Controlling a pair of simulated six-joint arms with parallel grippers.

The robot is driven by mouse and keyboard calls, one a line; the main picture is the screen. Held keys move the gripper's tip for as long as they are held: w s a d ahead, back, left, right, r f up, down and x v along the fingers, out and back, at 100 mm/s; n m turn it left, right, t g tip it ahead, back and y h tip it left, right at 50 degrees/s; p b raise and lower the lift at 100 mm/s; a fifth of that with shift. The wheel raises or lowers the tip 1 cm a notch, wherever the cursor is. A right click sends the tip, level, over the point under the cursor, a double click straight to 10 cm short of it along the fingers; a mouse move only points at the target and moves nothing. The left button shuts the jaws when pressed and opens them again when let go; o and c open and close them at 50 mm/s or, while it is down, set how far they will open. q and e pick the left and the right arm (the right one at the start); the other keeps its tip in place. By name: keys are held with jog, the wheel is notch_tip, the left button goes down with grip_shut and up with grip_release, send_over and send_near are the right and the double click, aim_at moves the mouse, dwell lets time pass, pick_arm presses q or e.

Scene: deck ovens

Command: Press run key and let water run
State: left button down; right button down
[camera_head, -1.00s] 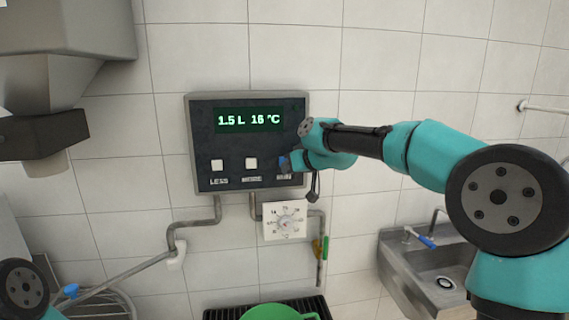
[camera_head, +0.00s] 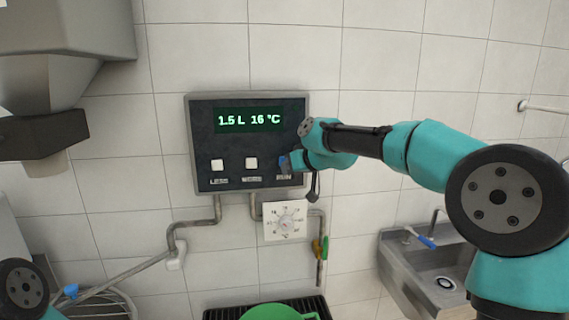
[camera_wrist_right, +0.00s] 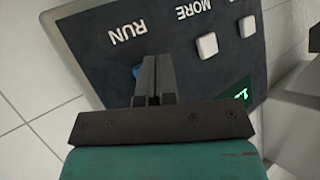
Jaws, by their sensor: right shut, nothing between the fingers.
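The dark control panel (camera_head: 230,140) hangs on the tiled wall and its green display (camera_head: 249,120) reads 1.5 L 16 °C. Below the display are the white LESS key (camera_head: 217,165), the white MORE key (camera_head: 251,163) and the blue RUN key (camera_head: 283,161). My right gripper (camera_wrist_right: 154,66) is shut and empty, with its fingertips at the RUN key. In the right wrist view the fingers hide most of the blue key (camera_wrist_right: 135,71), so I cannot tell whether it is pressed in. A green container (camera_head: 270,312) stands below the panel, cut off by the lower edge. My left gripper is not in view.
A white dial (camera_head: 285,221) and pipes (camera_head: 200,222) sit under the panel, with a green-handled valve (camera_head: 325,248). A steel sink (camera_head: 430,275) is at the lower right. The container stands on a black grate (camera_head: 222,313). A grey hood (camera_head: 65,35) is at the upper left.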

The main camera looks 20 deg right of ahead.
jog(key=shift+w, duration=0.1)
jog(key=shift+w, duration=0.3)
jog(key=shift+w+d, duration=0.1)
jog(key=shift+w, duration=0.35)
dwell(0.8)
jog(key=shift+s, duration=0.85)
jog(key=s, duration=0.5)
jog(key=shift+a, duration=0.3)
dwell(0.4)
